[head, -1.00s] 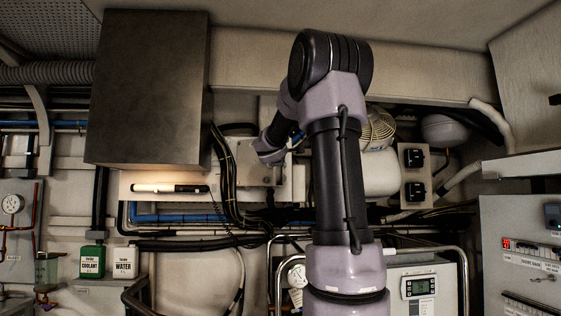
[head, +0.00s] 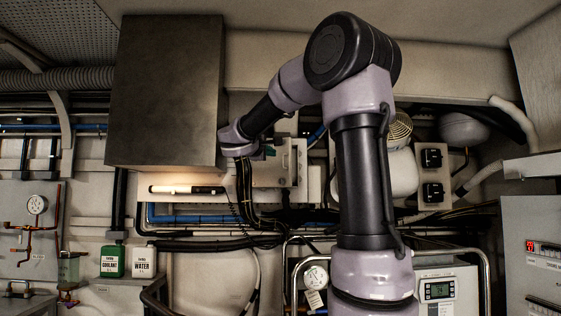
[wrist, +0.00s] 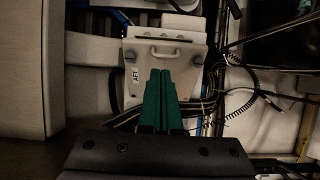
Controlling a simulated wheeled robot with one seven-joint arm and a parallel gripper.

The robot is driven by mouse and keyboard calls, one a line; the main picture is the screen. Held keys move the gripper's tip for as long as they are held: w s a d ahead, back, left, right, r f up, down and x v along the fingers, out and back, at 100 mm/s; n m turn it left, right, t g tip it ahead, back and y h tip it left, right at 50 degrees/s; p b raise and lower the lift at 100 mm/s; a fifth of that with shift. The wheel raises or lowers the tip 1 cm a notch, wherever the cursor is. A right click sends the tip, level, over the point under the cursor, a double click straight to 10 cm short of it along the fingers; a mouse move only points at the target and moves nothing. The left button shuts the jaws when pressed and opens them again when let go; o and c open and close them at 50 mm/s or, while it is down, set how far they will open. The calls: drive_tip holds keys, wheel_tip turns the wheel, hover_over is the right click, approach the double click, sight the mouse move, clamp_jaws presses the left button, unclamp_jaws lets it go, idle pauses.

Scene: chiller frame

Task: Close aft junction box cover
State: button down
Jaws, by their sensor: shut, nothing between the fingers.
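The aft junction box shows in the wrist view as a pale grey cover (wrist: 187,60) with a handle (wrist: 152,54) and an "AFT" label (wrist: 134,76). The green fingers of my gripper (wrist: 160,72) are shut and empty, and overlap the cover's middle just below the handle in the picture. I cannot tell whether they touch it, nor how far the cover stands open. In the head view the grey box (head: 270,172) is on the back wall, and my gripper (head: 270,152) is at its upper left, partly hidden by my wrist.
A large dark metal cabinet (head: 165,90) hangs close left of my wrist. A lit lamp tube (head: 187,190) is below it. Black cables (head: 245,190) run beside the box. Twin black switches (head: 432,158) and a white tank (head: 402,172) are to the right.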

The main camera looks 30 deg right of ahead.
sight(283, 160)
drive_tip(key=shift+m+g, duration=0.3)
drive_tip(key=shift+g, duration=0.1)
drive_tip(key=x, duration=0.3)
drive_tip(key=w+x, duration=0.1)
drive_tip(key=x, duration=0.3)
drive_tip(key=a+x, duration=0.1)
drive_tip(key=x, duration=0.3)
drive_tip(key=shift+w+f, duration=0.2)
drive_tip(key=shift+f, duration=0.05)
